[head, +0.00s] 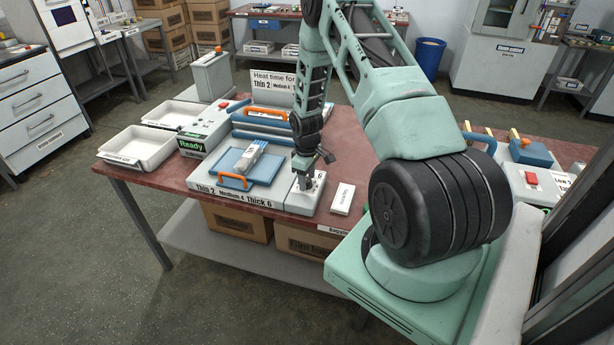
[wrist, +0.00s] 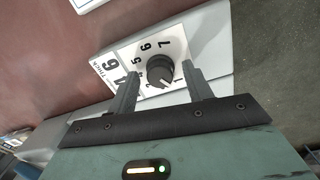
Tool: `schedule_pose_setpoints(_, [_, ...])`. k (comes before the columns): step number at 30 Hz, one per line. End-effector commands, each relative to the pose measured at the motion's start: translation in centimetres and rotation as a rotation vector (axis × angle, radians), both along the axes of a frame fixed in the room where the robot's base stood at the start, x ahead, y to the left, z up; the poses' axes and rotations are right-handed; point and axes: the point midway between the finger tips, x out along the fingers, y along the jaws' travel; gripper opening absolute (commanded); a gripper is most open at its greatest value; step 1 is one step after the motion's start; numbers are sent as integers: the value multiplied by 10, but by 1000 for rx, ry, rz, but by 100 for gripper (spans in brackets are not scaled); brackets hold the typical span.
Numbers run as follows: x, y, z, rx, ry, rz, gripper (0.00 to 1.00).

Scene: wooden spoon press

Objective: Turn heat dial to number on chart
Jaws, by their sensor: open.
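The heat dial is a black round knob (wrist: 160,72) on a white plate with numbers; 5, 6 and 7 read clearly, the lower ones are small or partly covered. A pale mark on the knob appears toward its lower edge in the wrist view; the number it meets is unclear. My gripper (wrist: 161,74) is open, with one finger on each side of the knob; contact cannot be told. In the head view my gripper (head: 306,174) is over the press's right front corner. The chart (head: 275,86) reads Thin 2, Medium 4; the press front label (head: 232,193) adds Thick 6.
The press has a blue plate with an orange handle (head: 236,182) and a grey piece on top. A green Ready display (head: 194,146) and white trays (head: 140,147) stand left. A small white labelled block (head: 342,198) lies right of the dial.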

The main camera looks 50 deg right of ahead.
Motion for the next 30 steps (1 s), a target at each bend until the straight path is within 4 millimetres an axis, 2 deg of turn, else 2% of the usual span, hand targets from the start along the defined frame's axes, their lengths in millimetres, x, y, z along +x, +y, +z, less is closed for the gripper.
schedule_pose_setpoints(6, [0, 0, 0, 0, 0, 0, 50])
schedule_pose_setpoints(11, [0, 0, 0, 0, 0, 0, 6])
schedule_pose_setpoints(23, [1, 0, -1, -1, -1, -55, 6])
schedule_pose_setpoints(30, [1, 0, -2, -2, -2, -210, 6])
